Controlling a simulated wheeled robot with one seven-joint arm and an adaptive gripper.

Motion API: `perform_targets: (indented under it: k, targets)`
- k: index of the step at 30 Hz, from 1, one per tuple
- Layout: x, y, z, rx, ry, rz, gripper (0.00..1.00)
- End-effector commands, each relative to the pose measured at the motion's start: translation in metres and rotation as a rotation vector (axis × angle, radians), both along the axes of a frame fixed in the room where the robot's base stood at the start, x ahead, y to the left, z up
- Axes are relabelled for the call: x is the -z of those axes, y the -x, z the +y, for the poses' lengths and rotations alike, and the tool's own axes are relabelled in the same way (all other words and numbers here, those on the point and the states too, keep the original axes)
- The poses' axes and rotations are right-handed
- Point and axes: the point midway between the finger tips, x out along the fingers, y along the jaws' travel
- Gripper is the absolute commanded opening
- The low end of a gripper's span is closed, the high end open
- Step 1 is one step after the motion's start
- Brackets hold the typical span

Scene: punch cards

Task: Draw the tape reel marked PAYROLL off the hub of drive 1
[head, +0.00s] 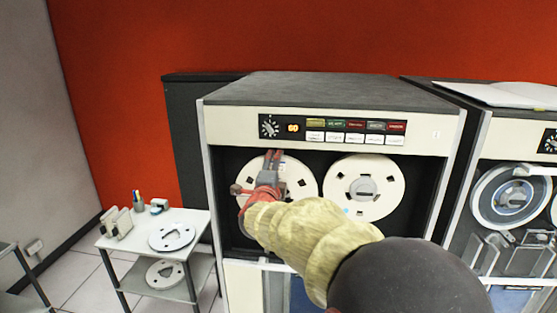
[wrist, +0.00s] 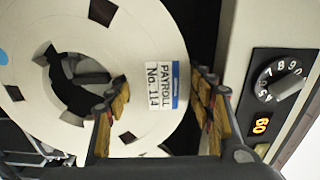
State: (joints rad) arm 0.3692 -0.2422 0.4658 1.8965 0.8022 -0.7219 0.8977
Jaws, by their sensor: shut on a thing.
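The PAYROLL reel (wrist: 150,30) is cream with dark square windows; its white and blue label (wrist: 162,88) reads PAYROLL No. 114. In the head view the reel (head: 303,178) is at the left of the drive front, partly covered by my arm. My gripper (wrist: 160,82) is shut on the reel, one finger near its centre opening, the other by its outer rim. The gripper (head: 272,160) also shows in the head view. A grey hub part (wrist: 90,76) shows within the reel's dark centre opening. I cannot tell whether the reel still sits on it.
A second reel (head: 380,205) is on the drive's right hub. The control panel (head: 335,130) is above both. A side table (head: 190,217) at left holds a reel and small items. Another drive (head: 510,150) stands close at right.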

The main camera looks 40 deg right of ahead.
Motion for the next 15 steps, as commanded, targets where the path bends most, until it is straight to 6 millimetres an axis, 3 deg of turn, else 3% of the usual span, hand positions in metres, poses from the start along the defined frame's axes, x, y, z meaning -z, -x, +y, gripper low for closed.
perform_targets:
  k: [15]
  targets:
    - [-0.0032,0.0067,0.0073,0.0,0.003,-0.005,0.07]
